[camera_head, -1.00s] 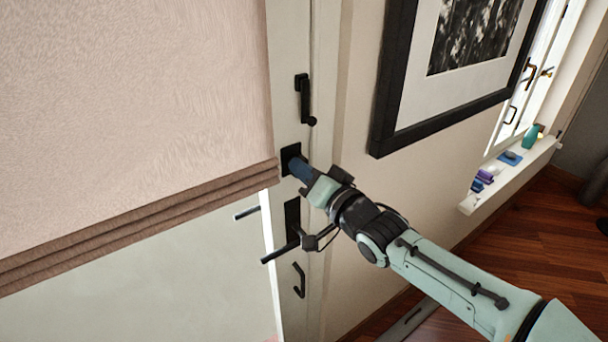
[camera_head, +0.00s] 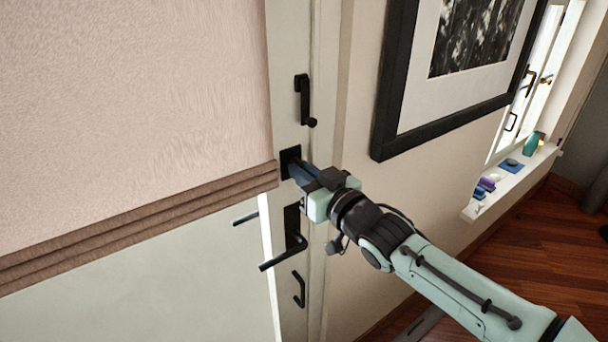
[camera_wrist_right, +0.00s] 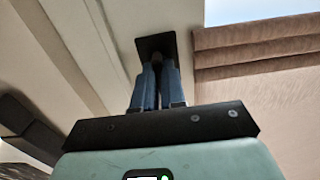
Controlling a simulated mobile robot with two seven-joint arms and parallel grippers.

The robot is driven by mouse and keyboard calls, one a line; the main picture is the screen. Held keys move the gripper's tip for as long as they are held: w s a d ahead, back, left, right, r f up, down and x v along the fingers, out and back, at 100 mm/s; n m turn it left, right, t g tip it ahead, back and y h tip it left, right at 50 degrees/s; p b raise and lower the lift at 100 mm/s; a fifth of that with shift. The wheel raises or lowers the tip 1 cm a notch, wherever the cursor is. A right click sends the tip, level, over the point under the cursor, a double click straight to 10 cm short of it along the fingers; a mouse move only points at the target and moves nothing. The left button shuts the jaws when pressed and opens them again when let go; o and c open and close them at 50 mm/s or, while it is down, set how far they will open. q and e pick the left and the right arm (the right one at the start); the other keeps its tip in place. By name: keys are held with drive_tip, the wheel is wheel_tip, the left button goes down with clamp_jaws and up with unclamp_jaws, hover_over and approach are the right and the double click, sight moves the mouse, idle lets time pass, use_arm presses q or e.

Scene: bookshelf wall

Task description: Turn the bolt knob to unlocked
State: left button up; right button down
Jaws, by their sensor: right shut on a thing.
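The bolt's black square plate (camera_head: 290,160) is on the door's edge strip, above the lever handle. In the right wrist view the plate (camera_wrist_right: 157,43) shows past my fingertips, with the dark bolt knob (camera_wrist_right: 156,58) just visible between them. My right gripper (camera_head: 297,168) reaches the plate from the lower right. Its two blue fingers, also in the right wrist view (camera_wrist_right: 156,75), are shut on the knob. Most of the knob is hidden by the fingers, so its exact angle cannot be told. My left gripper is not in view.
A lever handle (camera_head: 280,254) sticks out below the bolt, close under my gripper. A black latch (camera_head: 303,98) is above it and a small pull (camera_head: 299,289) below. A framed picture (camera_head: 440,70) hangs to the right. A pinkish blind (camera_head: 130,110) covers the door's upper part.

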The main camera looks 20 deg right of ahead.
idle(0.5)
drive_tip(key=c, duration=1.2)
unclamp_jaws()
drive_tip(key=p+v, duration=0.1)
drive_tip(key=v, duration=1.2)
drive_tip(key=shift+s+p, duration=0.25)
drive_tip(key=shift+p, duration=0.1)
